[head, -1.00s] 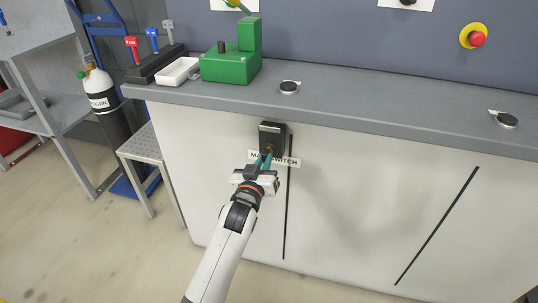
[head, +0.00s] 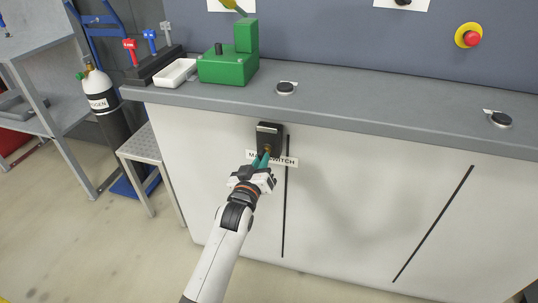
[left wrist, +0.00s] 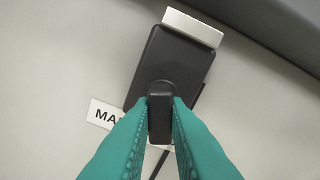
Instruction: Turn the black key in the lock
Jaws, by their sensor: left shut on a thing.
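The black lock box (head: 270,137) with a pale top edge is fixed to the white cabinet front, just below the counter edge. It also shows in the left wrist view (left wrist: 172,62), tilted in the picture. The black key (left wrist: 160,118) sticks out of its lower part. My left gripper (head: 263,160) is at the key, its teal fingers on both sides of the key's head and shut on it. In the left wrist view the fingers (left wrist: 160,122) press on the key from left and right. My right gripper is not in view.
A partly covered label (head: 285,161) is on the cabinet below the lock. On the counter (head: 370,110) stand a green block (head: 228,68), a white tray (head: 175,73) and round metal discs. A red button (head: 469,38) is on the wall. A gas cylinder (head: 102,100) stands left.

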